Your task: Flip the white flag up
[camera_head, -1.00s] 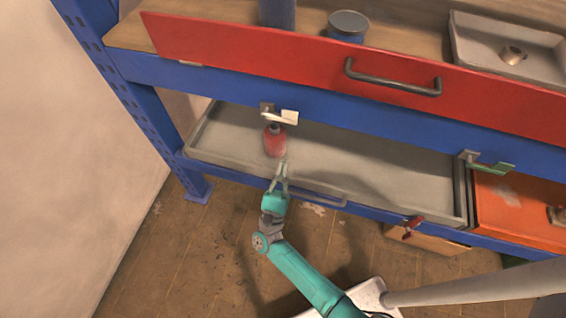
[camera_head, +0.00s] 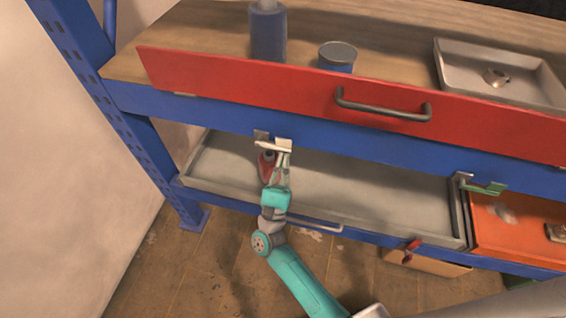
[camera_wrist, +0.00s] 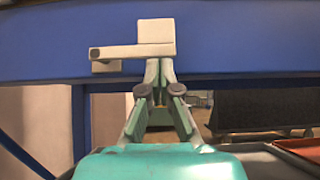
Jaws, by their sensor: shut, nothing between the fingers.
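The white flag (camera_head: 274,146) is a small pale plate on a metal bracket at the front of the blue beam, left of the middle. It lies out sideways, roughly level. In the wrist view the white flag (camera_wrist: 133,47) shows as a flat bar with a square block at its right end, against the blue beam. My gripper (camera_head: 284,156) is shut and empty. Its fingertips are at the right end of the flag, just below the block in the wrist view (camera_wrist: 159,66). I cannot tell whether they touch it.
A red bottle (camera_head: 265,168) stands in the grey tray (camera_head: 350,190), partly behind my gripper. A green flag (camera_head: 485,187) and a red flag (camera_head: 411,250) sit to the right. A red drawer front (camera_head: 250,84) with a dark handle is above the beam.

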